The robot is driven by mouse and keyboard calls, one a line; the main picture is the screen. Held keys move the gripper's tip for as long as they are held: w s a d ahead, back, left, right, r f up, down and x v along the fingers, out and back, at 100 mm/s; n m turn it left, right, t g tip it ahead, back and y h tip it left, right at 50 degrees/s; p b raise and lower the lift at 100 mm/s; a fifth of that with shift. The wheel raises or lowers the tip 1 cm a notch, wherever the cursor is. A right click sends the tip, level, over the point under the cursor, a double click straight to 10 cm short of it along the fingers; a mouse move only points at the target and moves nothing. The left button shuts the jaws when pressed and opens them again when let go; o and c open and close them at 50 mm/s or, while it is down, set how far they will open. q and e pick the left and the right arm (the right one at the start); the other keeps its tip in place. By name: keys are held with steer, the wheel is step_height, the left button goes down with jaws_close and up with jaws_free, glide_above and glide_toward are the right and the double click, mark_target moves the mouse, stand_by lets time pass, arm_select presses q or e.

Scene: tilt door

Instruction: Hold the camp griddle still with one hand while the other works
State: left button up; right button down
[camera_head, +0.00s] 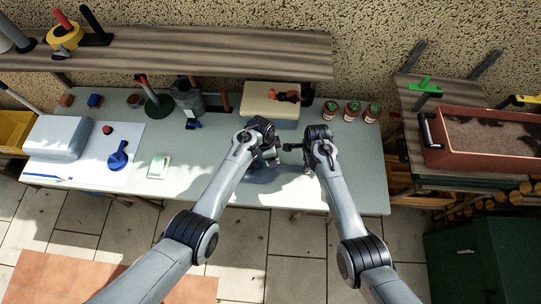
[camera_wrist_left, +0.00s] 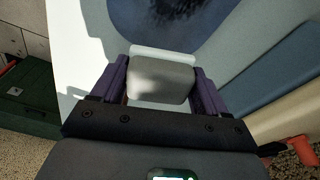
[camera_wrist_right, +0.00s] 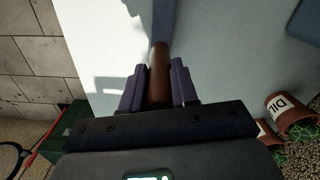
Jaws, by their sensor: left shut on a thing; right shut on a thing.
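The camp griddle (camera_head: 262,174) is a dark blue, round pan lying near the front edge of the worktable, partly hidden under my left arm. In the left wrist view its blue face (camera_wrist_left: 150,25) shows a dark patch. My left gripper (camera_wrist_left: 160,88) is shut on a grey block (camera_wrist_left: 160,82) with a white edge, over or beside the griddle's rim; I cannot tell whether the block touches it. My right gripper (camera_wrist_right: 157,90) is shut on the griddle's brown handle (camera_wrist_right: 159,68), whose blue-grey stem (camera_wrist_right: 163,18) runs on from it.
The pale worktable (camera_head: 215,170) is clear left of my left arm, up to a small green-and-white item (camera_head: 159,166). A cream and blue box (camera_head: 273,103) stands behind my grippers. Several potted plants (camera_head: 352,110) line the back right. A wooden shelf (camera_head: 200,54) overhangs the back.

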arm_select(q)
steer(key=shift+r, duration=1.05)
steer(key=shift+a, duration=0.1)
